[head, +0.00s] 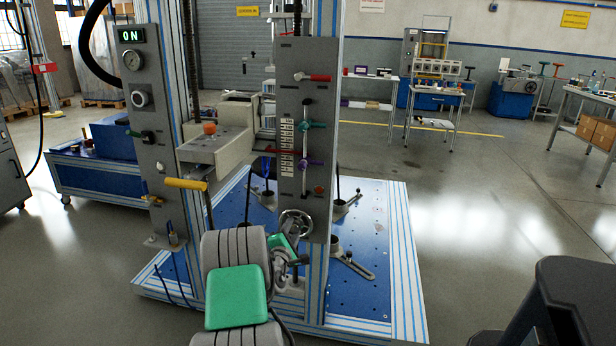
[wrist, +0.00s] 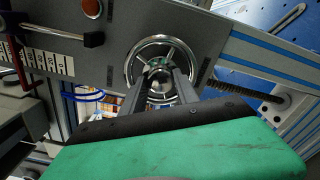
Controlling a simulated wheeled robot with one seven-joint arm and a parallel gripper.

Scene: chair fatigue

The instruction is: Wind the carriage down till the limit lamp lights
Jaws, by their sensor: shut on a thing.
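The chromed handwheel (head: 297,213) is low on the grey control panel (head: 296,80). In the wrist view the handwheel (wrist: 129,66) faces me, and the two fingers of my gripper (wrist: 160,76) are shut at its hub. My gripper also shows in the head view (head: 293,250), partly behind my arm. The grey carriage (head: 225,148) stands left of the panel beside a white scale (head: 287,148). A round orange-red lamp (head: 319,189) sits above the handwheel; in the wrist view the lamp (wrist: 92,8) looks dull, and I cannot tell it is lit.
The blue base plate (head: 385,205) is below; open floor lies to the right.

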